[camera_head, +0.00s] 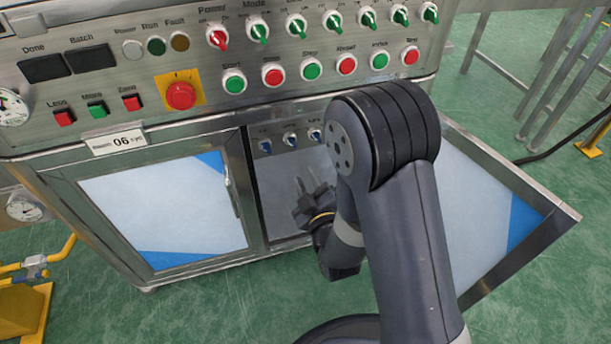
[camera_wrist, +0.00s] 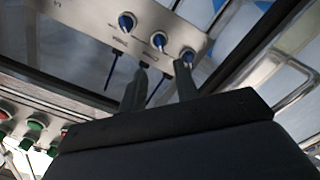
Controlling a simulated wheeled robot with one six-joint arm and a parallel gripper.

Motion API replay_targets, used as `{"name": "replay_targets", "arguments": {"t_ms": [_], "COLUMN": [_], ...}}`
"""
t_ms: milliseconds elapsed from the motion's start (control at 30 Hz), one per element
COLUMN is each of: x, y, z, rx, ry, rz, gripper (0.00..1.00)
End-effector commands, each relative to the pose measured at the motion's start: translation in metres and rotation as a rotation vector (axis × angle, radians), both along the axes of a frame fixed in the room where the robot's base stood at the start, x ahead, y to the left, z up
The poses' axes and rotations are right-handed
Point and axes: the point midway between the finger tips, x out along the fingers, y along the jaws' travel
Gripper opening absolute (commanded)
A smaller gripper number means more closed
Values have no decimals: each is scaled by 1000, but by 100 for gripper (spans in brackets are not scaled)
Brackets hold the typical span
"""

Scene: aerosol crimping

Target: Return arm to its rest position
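My gripper (camera_head: 314,186) is at the opening of the cabinet's right compartment (camera_head: 276,200), below a row of three blue knobs (camera_head: 291,140). In the wrist view my gripper's two fingers (camera_wrist: 158,84) stand apart with a gap between them and nothing held. The wrist view also shows the blue knobs (camera_wrist: 158,41) on a metal strip beyond the fingertips. I cannot tell whether a finger touches anything. My arm (camera_head: 405,210) reaches up from the bottom of the head view and bends down to the opening, hiding part of the compartment.
The cabinet's right door (camera_head: 500,215) stands open to the right of my arm. The left door (camera_head: 165,208) is shut. The control panel (camera_head: 200,60) with knobs, buttons and a red emergency stop (camera_head: 181,95) is above. Yellow pipes (camera_head: 40,262) stand at left.

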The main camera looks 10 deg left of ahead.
Motion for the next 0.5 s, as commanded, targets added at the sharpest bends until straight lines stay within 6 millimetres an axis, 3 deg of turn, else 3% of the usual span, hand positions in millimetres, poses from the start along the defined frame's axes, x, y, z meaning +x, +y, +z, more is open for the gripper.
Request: {"name": "replay_targets", "arguments": {"t_ms": [267, 500], "x": [6, 37], "y": [3, 22], "z": [0, -1], "rx": [1, 3], "ry": [-2, -4], "rz": [-1, -2], "gripper": [30, 30]}}
